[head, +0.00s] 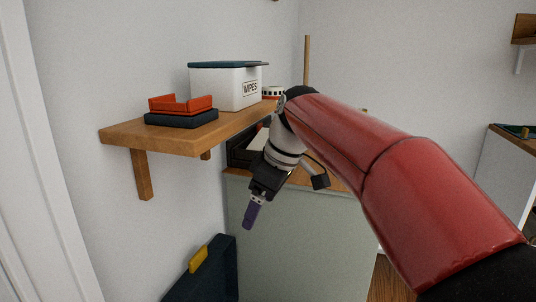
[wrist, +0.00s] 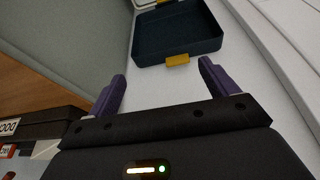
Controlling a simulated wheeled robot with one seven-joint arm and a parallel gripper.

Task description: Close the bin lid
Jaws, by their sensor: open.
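The bin's dark navy lid (head: 222,268) with a yellow tab (head: 198,259) shows low at the left of the head view, raised and tilted near the wall. In the wrist view the lid (wrist: 165,35) shows a recessed face, with its yellow tab (wrist: 177,60) at the near edge. A pale edge (wrist: 145,3) at the top of that view may be the bin body, mostly cut off. My gripper (head: 249,216) points down above the lid, to its right in the head view. Its purple fingers (wrist: 162,74) are open and empty, apart from the lid.
A wooden wall shelf (head: 150,136) above left holds a wipes box (head: 228,88) and a red-and-navy item (head: 181,110). A pale green cabinet (head: 300,245) stands behind my gripper, with a dark box (head: 240,152) on it. White wall lies to the left.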

